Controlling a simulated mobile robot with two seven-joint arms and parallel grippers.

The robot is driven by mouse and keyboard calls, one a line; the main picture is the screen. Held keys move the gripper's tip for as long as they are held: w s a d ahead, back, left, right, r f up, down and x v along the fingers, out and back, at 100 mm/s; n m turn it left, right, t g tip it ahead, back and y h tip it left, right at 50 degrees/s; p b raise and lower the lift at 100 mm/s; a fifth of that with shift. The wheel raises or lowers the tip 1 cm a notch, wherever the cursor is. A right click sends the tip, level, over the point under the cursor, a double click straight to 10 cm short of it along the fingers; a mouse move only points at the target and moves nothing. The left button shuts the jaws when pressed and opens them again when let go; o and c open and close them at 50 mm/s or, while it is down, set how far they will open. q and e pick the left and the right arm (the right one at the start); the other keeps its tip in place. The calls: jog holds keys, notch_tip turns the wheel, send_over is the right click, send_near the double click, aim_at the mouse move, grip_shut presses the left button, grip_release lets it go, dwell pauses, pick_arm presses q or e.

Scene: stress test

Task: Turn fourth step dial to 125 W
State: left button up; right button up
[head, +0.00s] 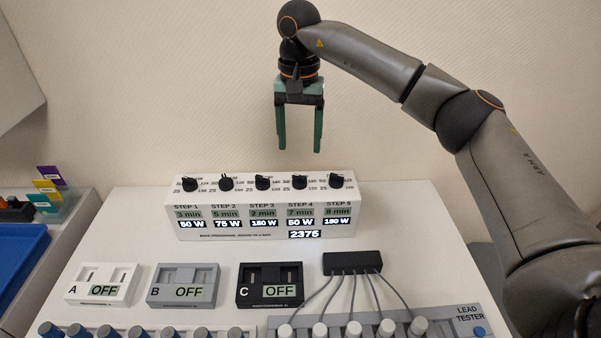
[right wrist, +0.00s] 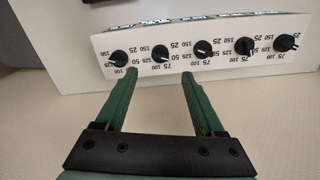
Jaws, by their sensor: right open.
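The step panel (head: 262,235) is a white box with a row of black dials along its top. The fourth step dial (head: 299,182) is second from the right in the head view; the display under STEP 4 reads 7 min and 50 W. In the right wrist view the panel appears upside down, and the fourth dial (right wrist: 160,58) is second from the left. My right gripper (head: 299,150) has green fingers and is open and empty. It hangs fingers-down above the fourth dial, apart from it. In the right wrist view the dial appears between the fingertips (right wrist: 161,73). My left gripper is not in view.
Neighbouring dials, step 3 (head: 262,183) and step 5 (head: 336,180), stand close on either side. Three OFF boxes, including the black one (head: 270,287), and a cabled black block (head: 352,263) stand in front. A wall (head: 180,80) is behind.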

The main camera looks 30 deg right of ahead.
aim_at(300, 176)
notch_tip(300, 176, down, 9)
dwell(0.3)
grip_shut()
dwell(0.6)
